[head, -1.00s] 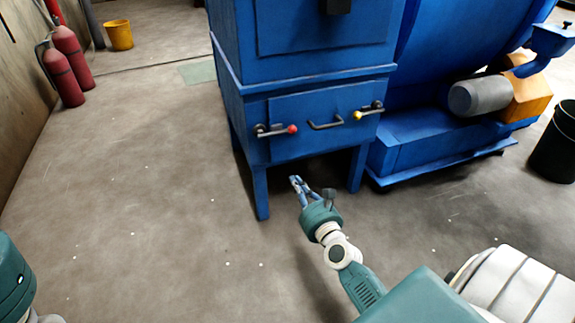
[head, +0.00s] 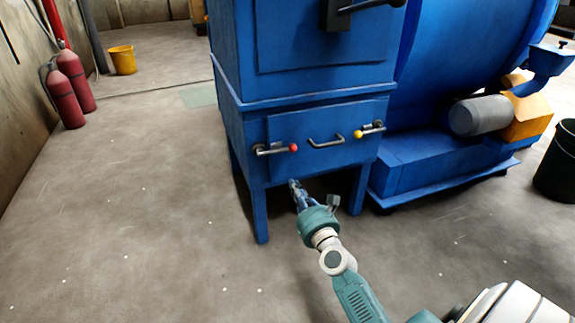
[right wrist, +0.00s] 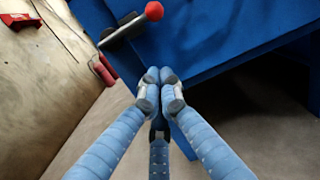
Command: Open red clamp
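The red clamp (head: 276,149) is a dark metal lever with a red ball at its right end, on the left side of the front panel of the blue cabinet (head: 245,180). It also shows in the right wrist view (right wrist: 131,26), above and left of my fingers. My right gripper (head: 295,186) is below the panel's lower edge, apart from the clamp. In the right wrist view its fingertips (right wrist: 160,84) are together, with nothing between them. My left gripper does not show.
A yellow-knobbed clamp (head: 370,130) and a plain handle (head: 326,141) are on the same panel. The cabinet's legs stand on open floor. Red extinguishers (head: 66,97) and a yellow bucket (head: 122,60) are at the left, a black bin (head: 556,165) at the right.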

